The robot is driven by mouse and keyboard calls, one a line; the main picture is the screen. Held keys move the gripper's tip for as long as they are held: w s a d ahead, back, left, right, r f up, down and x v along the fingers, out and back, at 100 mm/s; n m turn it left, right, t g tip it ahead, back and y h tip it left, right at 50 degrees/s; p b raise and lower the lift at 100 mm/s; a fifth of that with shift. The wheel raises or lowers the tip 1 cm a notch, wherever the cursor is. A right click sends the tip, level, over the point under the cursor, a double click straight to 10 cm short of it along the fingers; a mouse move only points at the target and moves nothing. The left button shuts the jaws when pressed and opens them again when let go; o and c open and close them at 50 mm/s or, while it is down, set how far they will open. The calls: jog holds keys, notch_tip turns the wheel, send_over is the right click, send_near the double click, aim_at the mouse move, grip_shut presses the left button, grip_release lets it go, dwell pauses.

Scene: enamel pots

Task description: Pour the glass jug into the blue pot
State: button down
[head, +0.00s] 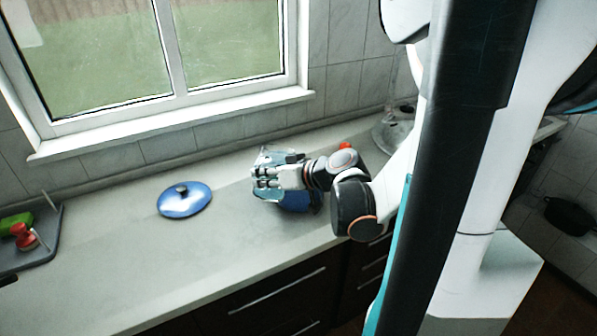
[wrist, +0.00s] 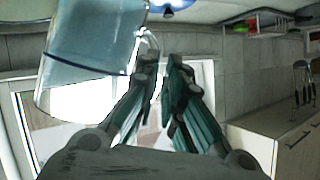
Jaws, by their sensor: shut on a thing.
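The clear, bluish glass jug (head: 268,157) is held by my gripper (head: 263,178) above the counter. In the wrist view the jug (wrist: 92,45) fills the upper left, and its handle (wrist: 148,45) runs between the fingertips of my gripper (wrist: 161,65). The jug looks tilted there; whether it holds liquid is unclear. The blue pot (head: 298,202) stands on the counter just below and to the right of the fingers, partly hidden by my gripper and wrist. Its opening cannot be seen.
A blue lid with a dark knob (head: 184,199) lies on the counter (head: 130,260) to the left. A grey tray (head: 47,247) with green and red items is at the far left. A small red-orange thing (head: 345,146) sits behind my wrist. The window wall is behind.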

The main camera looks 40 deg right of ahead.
aim_at(275, 160)
jog(key=shift+w+d+r+p, duration=0.15)
jog(key=shift+d+r+p, duration=0.25)
jog(key=shift+r, duration=0.1)
jog(key=shift+d+m, duration=0.1)
jog(key=shift+m, duration=0.2)
jog(key=shift+w+d+r+m+y, duration=0.15)
jog(key=shift+d+r+m+y, duration=0.15)
jog(key=shift+d+y, duration=0.15)
jog(key=shift+w+d+y, duration=0.1)
jog(key=shift+d+y, duration=0.15)
jog(key=shift+d, duration=0.1)
jog(key=shift+w+d+r+m+y+p, duration=0.2)
jog(key=shift+d+r+m+y+p, duration=0.15)
jog(key=shift+d+m, duration=0.35)
dwell(1.3)
jog(key=shift+w+d+f+m+g+y+b, duration=0.15)
jog(key=shift+d+f+m+g+y+b, duration=0.15)
jog(key=shift+d+f+m+y+b, duration=0.25)
dwell(2.3)
jog(key=shift+w+d+r+m, duration=0.1)
jog(key=shift+d+r+m, duration=0.1)
jog(key=shift+m, duration=0.15)
dwell(1.2)
